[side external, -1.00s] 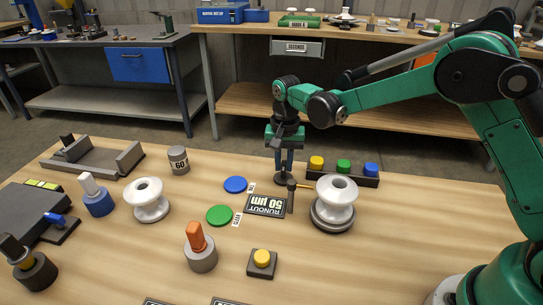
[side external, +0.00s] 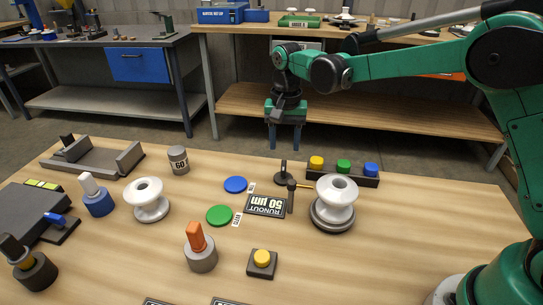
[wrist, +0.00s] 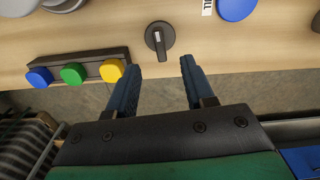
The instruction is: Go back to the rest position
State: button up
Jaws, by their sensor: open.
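My gripper (side external: 285,136) hangs in the air beyond the far edge of the table in the side external view, fingers pointing down. In the wrist view its two blue fingers (wrist: 163,82) are apart with nothing between them. A small black knob on a round base (side external: 283,174) stands on the table near that edge, clear of the fingers. It also shows in the wrist view (wrist: 159,39), ahead of the fingertips.
A black button box (side external: 342,178) with yellow, green and blue buttons stands right of the knob. A white insulator (side external: 336,194) sits on a round base, with a dial probe (side external: 291,198) beside it. Blue (side external: 235,184) and green (side external: 219,215) discs lie left. Another insulator (side external: 148,199) stands farther left.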

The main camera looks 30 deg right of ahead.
jog(key=s+d+r+n+t, duration=0.1)
jog(key=s+r+n+t, duration=0.1)
jog(key=s, duration=0.3)
jog(key=s+r+n+t, duration=0.2)
jog(key=s, duration=0.3)
jog(key=s+d+r+n+t, duration=0.1)
jog(key=s+r+n+t, duration=0.1)
jog(key=s, duration=0.3)
jog(key=shift+s+d+n+t, duration=0.1)
jog(key=shift+d+n+t, duration=0.25)
jog(key=shift+n, duration=0.25)
jog(key=shift+s+f+n+t, duration=0.25)
jog(key=shift+s+f+n, duration=0.05)
jog(key=shift+s, duration=0.1)
